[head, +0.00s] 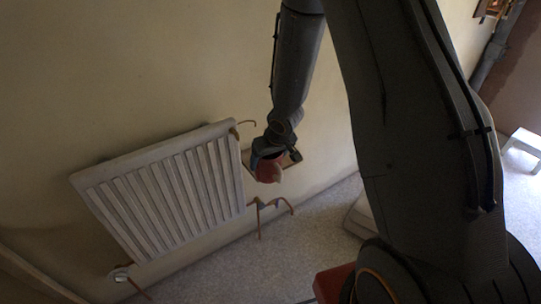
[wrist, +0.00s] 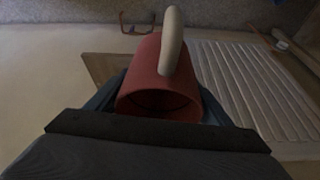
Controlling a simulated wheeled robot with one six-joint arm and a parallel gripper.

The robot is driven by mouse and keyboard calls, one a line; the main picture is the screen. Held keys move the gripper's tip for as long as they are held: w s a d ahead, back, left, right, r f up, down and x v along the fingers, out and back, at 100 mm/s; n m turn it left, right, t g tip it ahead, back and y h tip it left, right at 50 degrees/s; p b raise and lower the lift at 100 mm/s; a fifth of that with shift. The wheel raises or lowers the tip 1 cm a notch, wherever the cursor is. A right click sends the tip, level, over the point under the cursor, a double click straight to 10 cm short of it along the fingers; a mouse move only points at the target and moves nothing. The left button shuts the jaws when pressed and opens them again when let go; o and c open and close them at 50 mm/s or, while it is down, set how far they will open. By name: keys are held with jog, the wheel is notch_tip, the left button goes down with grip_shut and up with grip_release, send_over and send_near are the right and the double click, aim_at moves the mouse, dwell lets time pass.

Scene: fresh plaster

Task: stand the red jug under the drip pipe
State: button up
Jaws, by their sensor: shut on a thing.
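The red jug (head: 267,169) is in my gripper (head: 270,156), held in the air close to the pale wall, right of the radiator. In the wrist view the red jug (wrist: 147,82) shows a dark round end toward the camera and a pale curved handle on its far side. The fingers of my gripper (wrist: 160,100) press on both sides of it. Copper pipes (head: 270,205) stick out of the wall low down, below the jug; some pipe shows in the wrist view (wrist: 137,24). I cannot tell which one is the drip pipe.
A white ribbed radiator (head: 165,190) hangs on the wall to the left. A brown board (head: 292,158) is on the wall behind the jug. The speckled floor (head: 300,245) below looks clear. A pale block (head: 360,216) stands near my arm; a white stool (head: 524,142) is at far right.

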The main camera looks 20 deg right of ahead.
jog(key=w+d+f+n, duration=0.1)
jog(key=w+d, duration=0.1)
jog(key=w, duration=0.4)
jog(key=shift+f, duration=0.4)
jog(key=shift+w, duration=0.25)
